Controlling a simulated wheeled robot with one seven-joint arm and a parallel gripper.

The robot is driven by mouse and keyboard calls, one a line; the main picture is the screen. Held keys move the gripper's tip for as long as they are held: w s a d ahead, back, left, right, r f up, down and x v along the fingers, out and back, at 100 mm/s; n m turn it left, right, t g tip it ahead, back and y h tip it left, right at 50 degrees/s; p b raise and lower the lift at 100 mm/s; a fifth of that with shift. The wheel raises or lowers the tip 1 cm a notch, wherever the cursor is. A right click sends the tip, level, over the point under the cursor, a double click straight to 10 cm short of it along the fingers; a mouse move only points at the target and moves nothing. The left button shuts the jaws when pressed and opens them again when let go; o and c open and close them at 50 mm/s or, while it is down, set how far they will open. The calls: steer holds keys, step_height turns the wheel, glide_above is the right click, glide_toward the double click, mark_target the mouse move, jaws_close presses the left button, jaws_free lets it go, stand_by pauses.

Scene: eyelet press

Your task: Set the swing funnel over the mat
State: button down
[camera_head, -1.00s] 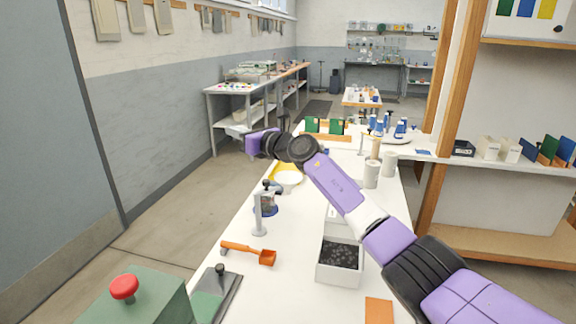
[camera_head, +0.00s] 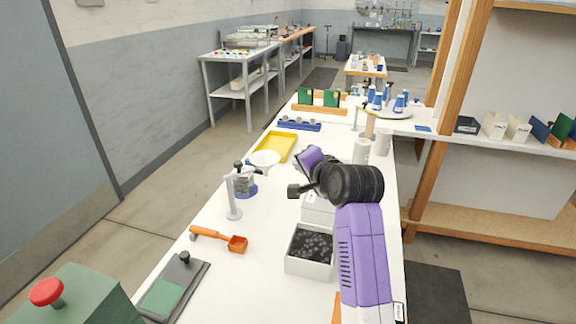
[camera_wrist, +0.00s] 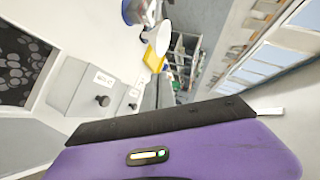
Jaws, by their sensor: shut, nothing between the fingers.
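A post stand (camera_head: 232,200) with a dark knob rises from the white bench at left of centre. A shallow white dish shape (camera_head: 264,158), which looks like the funnel, sits just beyond it; how it joins the stand is unclear. It also shows in the wrist view (camera_wrist: 163,38). A green mat (camera_head: 168,296) lies on a dark plate at the near left, well apart from the funnel. My gripper (camera_head: 293,190) is shut and empty, above the bench to the right of the stand, touching nothing that I can see.
A jar (camera_head: 246,184) stands by the post. An orange scoop (camera_head: 222,238), a box of black pieces (camera_head: 311,250) and a white box (camera_head: 318,209) share the bench. A yellow tray (camera_head: 276,147) lies beyond.

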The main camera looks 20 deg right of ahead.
steer(key=w+a+f+m+y, duration=0.1)
steer(key=w+a+f, duration=0.1)
steer(key=w, duration=0.3)
steer(key=w+a+f+m+g+p, duration=0.1)
steer(key=w+a+f, duration=0.1)
steer(key=w+f, duration=0.3)
steer(key=shift+w+a+m+g+y, duration=0.25)
steer(key=shift+w+m+g+y, duration=0.05)
steer(key=shift+w+m+y, duration=0.1)
stand_by(0.3)
